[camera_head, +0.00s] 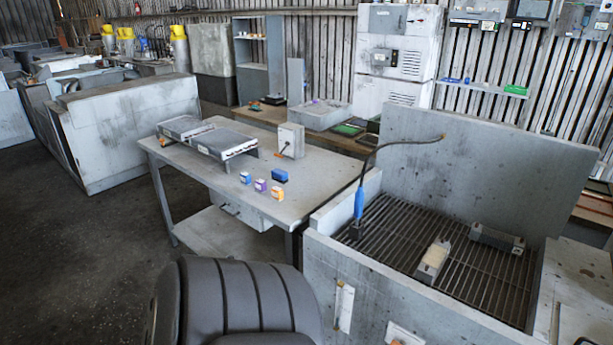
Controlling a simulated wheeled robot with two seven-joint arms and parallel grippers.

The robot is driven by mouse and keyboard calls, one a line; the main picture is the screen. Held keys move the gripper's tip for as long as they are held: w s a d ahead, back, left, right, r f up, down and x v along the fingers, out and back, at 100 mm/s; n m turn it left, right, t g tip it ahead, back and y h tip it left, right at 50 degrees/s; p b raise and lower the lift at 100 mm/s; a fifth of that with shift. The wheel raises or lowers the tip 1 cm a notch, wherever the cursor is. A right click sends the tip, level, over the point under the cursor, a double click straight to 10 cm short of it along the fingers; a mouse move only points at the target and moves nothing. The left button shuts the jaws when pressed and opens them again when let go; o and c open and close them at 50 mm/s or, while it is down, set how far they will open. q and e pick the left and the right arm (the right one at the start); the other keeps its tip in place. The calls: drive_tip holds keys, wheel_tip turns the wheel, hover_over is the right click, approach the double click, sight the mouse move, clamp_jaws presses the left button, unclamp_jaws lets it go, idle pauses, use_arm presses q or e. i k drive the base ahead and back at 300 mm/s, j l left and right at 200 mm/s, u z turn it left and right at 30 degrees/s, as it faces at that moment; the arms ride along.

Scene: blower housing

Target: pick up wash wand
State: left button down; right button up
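The wash wand (359,203) stands roughly upright at the left side of a grated basin. It has a blue handle, and a thin dark tube bends from its top to the right, ending in a brass-coloured tip. Its lower end meets a small dark block (355,231) at the grate's left edge; I cannot tell how it is held there. Neither of my grippers is in view.
A grey table (225,190) with small boxes is at left. A dark padded chair (235,305) fills the foreground.

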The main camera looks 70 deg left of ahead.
sight(359, 195)
drive_tip(key=u, duration=1.9)
